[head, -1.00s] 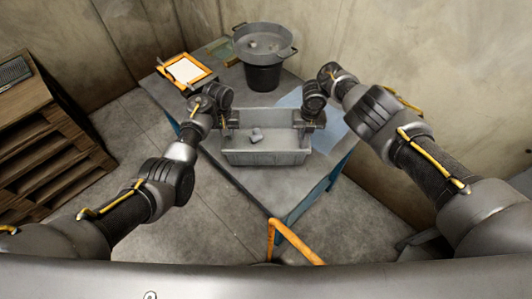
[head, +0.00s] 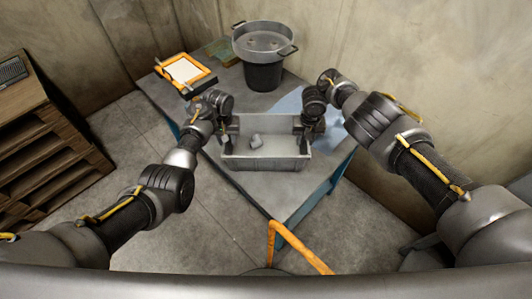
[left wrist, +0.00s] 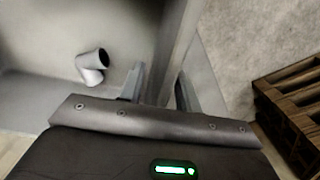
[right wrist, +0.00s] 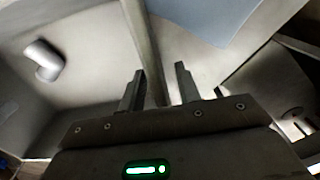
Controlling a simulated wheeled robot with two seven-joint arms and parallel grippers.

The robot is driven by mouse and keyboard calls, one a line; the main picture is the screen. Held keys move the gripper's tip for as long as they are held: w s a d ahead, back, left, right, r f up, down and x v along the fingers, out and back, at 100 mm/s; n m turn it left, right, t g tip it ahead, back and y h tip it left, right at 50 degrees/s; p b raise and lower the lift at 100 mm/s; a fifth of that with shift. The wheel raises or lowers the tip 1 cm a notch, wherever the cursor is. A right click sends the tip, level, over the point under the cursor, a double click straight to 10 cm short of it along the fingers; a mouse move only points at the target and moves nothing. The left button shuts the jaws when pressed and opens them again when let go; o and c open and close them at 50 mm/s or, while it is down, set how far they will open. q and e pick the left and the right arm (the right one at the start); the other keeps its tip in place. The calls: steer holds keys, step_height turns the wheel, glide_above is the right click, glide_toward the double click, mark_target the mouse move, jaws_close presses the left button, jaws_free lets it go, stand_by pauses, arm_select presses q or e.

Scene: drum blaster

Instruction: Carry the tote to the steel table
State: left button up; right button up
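A grey open-topped tote (head: 264,163) stands at the near part of a grey-topped table (head: 284,195) with blue legs. A small grey elbow-shaped piece (head: 256,140) lies inside it, also visible in the left wrist view (left wrist: 92,66) and right wrist view (right wrist: 44,60). My left gripper (left wrist: 160,85) has its fingers either side of the tote's left wall, apparently open. My right gripper (right wrist: 158,82) straddles the right wall, with a gap beside it. In the head view, the arms partly hide the tote's ends. I cannot tell whether this table is the steel one.
A large metal pan on a dark bucket (head: 263,72) stands at the table's back. A wooden shelf unit (head: 45,150) is at the left. An orange bar (head: 285,245) is in front. Floor is clear to the left.

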arm_select(q)
step_height(320, 180, up, 12)
arm_select(e)
steer(key=shift+w+r, duration=0.15)
steer(key=shift+r, duration=0.4)
step_height(320, 180, up, 6)
steer(key=shift+f, duration=0.15)
steer(key=shift+r, duration=0.4)
stand_by(0.5)
